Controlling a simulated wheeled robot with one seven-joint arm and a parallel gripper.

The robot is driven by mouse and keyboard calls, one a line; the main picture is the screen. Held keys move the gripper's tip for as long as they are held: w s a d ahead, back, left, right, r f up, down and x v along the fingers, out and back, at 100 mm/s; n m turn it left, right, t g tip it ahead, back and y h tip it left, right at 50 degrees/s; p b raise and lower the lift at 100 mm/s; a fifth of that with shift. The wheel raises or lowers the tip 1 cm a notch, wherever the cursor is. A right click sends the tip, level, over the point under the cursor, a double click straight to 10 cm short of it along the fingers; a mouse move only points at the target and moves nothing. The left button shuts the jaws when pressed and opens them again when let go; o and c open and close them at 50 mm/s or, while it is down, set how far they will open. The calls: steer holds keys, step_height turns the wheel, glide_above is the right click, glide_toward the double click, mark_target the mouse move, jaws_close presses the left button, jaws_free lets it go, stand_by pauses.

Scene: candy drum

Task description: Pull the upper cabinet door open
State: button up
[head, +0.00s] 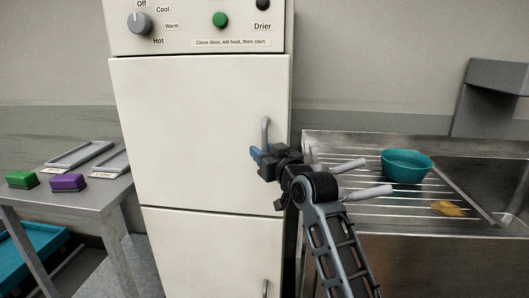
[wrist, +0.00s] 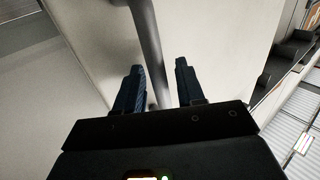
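The upper cabinet door (head: 190,130) is a large off-white panel and looks shut, flush with the cabinet front. Its grey vertical bar handle (head: 265,130) is near the door's right edge. My gripper (head: 257,153) is at the handle's lower part and hides some of it. In the wrist view, the handle (wrist: 149,35) runs down between the two dark blue fingers of my gripper (wrist: 160,72). The fingers stand apart, with a gap visible on each side of the bar. Whether the bar is fully within their depth is hard to tell.
A lower door (head: 205,250) with its own handle (head: 265,288) is below. The dial panel (head: 200,25) is above. A grey table (head: 90,193) with a green and a purple block stands left. A sink unit with rack and teal bowl (head: 406,166) is right.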

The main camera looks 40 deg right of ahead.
jaws_close()
steer(key=shift+a, duration=0.1)
stand_by(0.5)
